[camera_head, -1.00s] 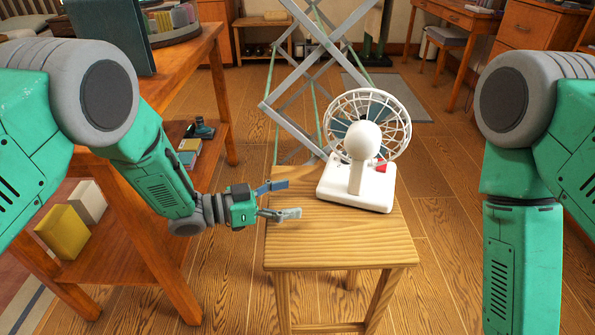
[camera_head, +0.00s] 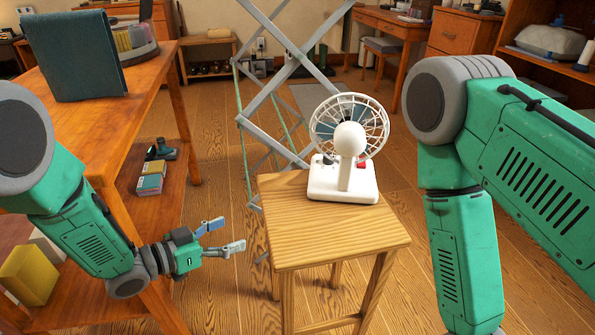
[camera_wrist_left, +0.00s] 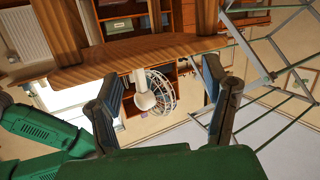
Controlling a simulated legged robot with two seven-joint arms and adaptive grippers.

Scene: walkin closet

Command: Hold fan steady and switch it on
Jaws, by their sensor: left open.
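The white fan (camera_head: 349,140) stands upright on its square base toward the back of a wooden stool (camera_head: 335,228). A red switch (camera_head: 361,163) shows on the base, right of the neck. My left gripper (camera_head: 228,236) is open and empty, left of the stool and apart from it and the fan. In the left wrist view the fan (camera_wrist_left: 150,92) appears upside down beyond and between the open fingers (camera_wrist_left: 160,90), with the stool top (camera_wrist_left: 140,52) above it. My right arm shows at the right, but its gripper is out of view.
A wooden table (camera_head: 130,85) with a lower shelf stands at the left, close to my left arm. A folding metal rack (camera_head: 272,75) stands right behind the stool. A desk (camera_head: 385,28) is at the back right. Wooden floor lies open right of the stool.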

